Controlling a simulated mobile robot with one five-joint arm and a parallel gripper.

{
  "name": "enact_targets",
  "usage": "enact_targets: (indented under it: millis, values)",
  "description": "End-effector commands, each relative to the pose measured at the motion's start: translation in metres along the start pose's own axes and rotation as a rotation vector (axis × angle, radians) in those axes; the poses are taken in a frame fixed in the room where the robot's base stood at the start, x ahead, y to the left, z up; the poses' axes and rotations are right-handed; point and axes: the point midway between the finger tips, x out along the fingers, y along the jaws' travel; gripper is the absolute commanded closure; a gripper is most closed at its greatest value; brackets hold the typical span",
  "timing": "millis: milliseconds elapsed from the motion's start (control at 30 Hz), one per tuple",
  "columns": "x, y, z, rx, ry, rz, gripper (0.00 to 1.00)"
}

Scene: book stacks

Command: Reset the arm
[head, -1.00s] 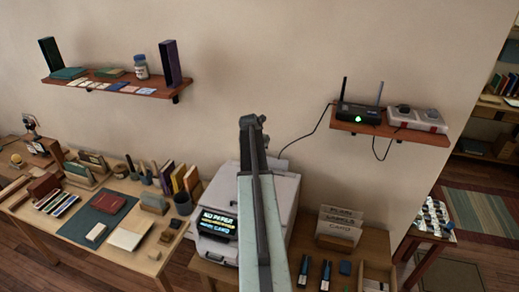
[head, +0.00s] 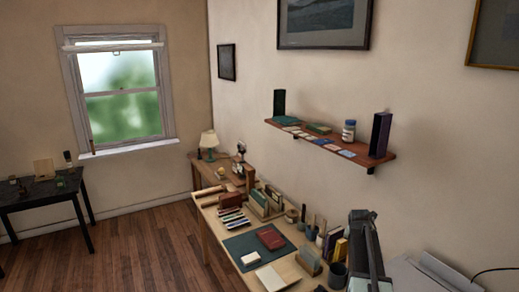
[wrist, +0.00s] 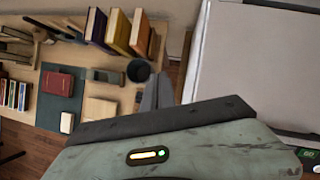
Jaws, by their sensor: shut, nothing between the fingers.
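My gripper (wrist: 158,92) shows in the wrist view as grey fingers pointing up past a dark bar. It is shut and empty. It is over the gap between the wooden table (head: 232,254) and the pale printer (wrist: 252,65). In the head view my arm rises from the bottom right, with its dark upper end in front of the wall; the fingers cannot be made out there.
The table holds a red book (head: 270,237) on a dark mat, upright books (wrist: 118,30) and a dark cup (wrist: 138,70). A wall shelf (head: 330,146) hangs above. A black side table (head: 45,190) stands at far left. Open floor (head: 150,250) lies between.

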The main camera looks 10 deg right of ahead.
Motion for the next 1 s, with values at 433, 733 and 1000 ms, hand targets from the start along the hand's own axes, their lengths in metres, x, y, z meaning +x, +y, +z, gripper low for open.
enact_targets:
  millis: [433,733,1000]
  values:
    - [-0.055,0.182,-0.332,0.708,0.313,-0.007,1.00]
    - [-0.093,0.140,-0.415,1.726,0.345,-0.407,1.00]
    - [-0.097,0.132,-0.421,2.161,0.246,-0.575,1.00]
